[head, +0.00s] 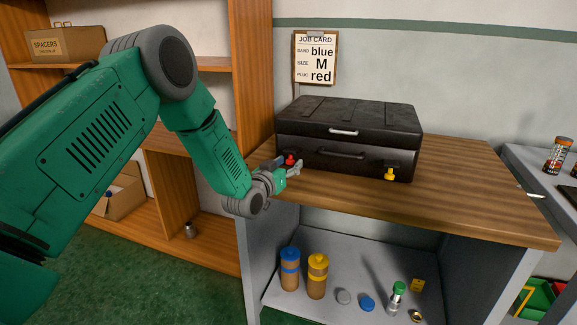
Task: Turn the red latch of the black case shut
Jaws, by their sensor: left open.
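The black case (350,138) stands closed on the wooden bench top, with handles on its front. Its red latch (290,160) is at the left of the front face, partly hidden by my gripper. A yellow latch (390,174) is at the right of the front. My left gripper (296,169) is open, right at the red latch. I cannot tell whether its fingers touch the latch. The latch's exact angle is too small to read. My right gripper is not in view.
The wooden bench top (470,195) is clear right of the case. A job card (315,60) hangs on the wall behind. Capped bottles (317,280) and small parts lie on the shelf below. A wooden shelf unit (252,80) stands at the left, near my arm.

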